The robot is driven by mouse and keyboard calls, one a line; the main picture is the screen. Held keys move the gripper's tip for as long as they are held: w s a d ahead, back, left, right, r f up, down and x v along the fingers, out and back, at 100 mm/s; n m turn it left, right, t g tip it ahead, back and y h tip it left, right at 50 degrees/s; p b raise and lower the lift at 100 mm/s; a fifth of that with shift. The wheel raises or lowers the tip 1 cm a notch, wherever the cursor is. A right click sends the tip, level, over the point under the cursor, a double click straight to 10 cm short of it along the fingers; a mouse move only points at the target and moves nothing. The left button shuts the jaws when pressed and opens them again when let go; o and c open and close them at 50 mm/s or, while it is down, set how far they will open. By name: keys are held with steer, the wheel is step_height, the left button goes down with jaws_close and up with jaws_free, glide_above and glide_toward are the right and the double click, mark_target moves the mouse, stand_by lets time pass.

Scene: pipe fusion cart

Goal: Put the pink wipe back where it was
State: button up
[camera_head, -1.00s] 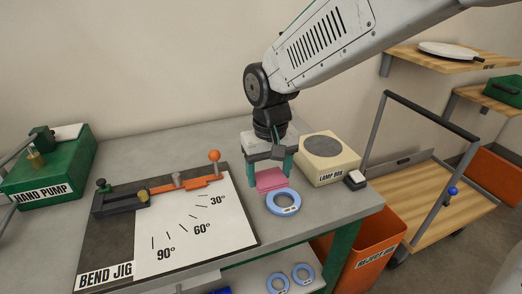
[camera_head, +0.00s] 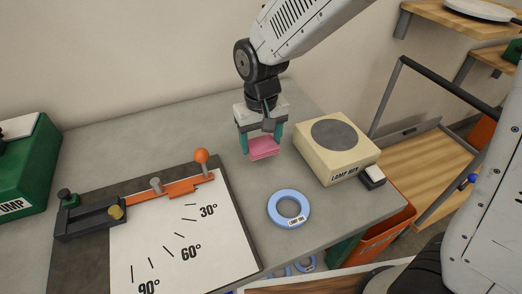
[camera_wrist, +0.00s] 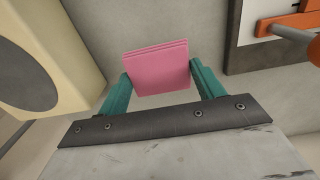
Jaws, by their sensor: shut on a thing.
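The pink wipe (camera_head: 264,148) is a folded pink pad held between the teal fingers of my gripper (camera_head: 261,143). In the wrist view the wipe (camera_wrist: 157,68) sits between the two fingertips of my gripper (camera_wrist: 157,84), with the grey tabletop behind it. My gripper is shut on the wipe above the workbench, between the bend jig and the lamp box. I cannot tell exactly how high the wipe is above the bench.
The lamp box (camera_head: 336,147) stands to the right, with a small black-and-white block (camera_head: 373,176) beside it. A blue ring (camera_head: 288,208) lies in front. The bend jig (camera_head: 180,243), with its orange lever (camera_head: 170,190), is at the left. Bare bench (camera_head: 190,129) lies behind.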

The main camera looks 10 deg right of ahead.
mark_target(261, 144)
steer(key=shift+s+f, duration=0.1)
steer(key=shift+f, duration=2.05)
steer(key=shift+f, duration=0.2)
steer(key=o, duration=0.9)
steer(key=shift+o, duration=0.2)
steer(key=shift+r, duration=0.2)
step_height(261, 144, up, 12)
steer(key=shift+r, duration=0.1)
steer(key=shift+d, duration=0.1)
